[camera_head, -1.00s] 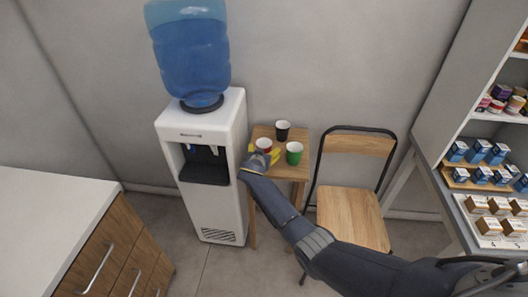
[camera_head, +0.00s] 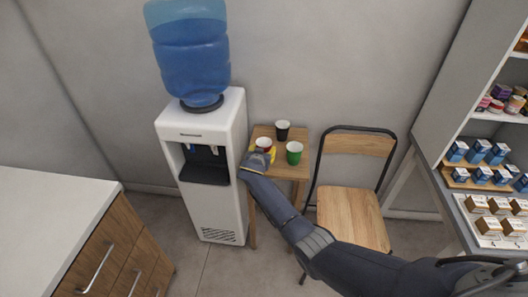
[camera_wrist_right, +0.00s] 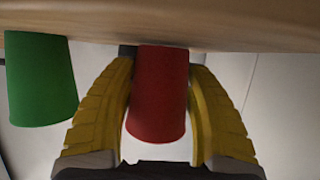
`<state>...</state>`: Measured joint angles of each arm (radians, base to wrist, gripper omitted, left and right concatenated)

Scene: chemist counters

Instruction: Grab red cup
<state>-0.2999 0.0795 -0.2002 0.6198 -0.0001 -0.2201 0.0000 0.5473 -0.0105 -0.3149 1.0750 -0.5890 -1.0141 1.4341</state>
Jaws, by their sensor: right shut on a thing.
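The red cup (camera_head: 264,143) stands on the small wooden table, with its white inside showing in the head view. In the right wrist view the red cup (camera_wrist_right: 160,95) is between the two yellow fingers, its base against the wooden surface. My right gripper (camera_head: 265,151) is shut on the red cup; it also shows in the right wrist view (camera_wrist_right: 160,72). The arm hides part of the cup in the head view. My left gripper is not in view.
A green cup (camera_head: 294,153) stands just right of the red cup, and a black cup (camera_head: 282,130) behind it. The water dispenser (camera_head: 215,185) is close to the left of the table (camera_head: 298,172). A wooden chair (camera_head: 350,212) stands to the right.

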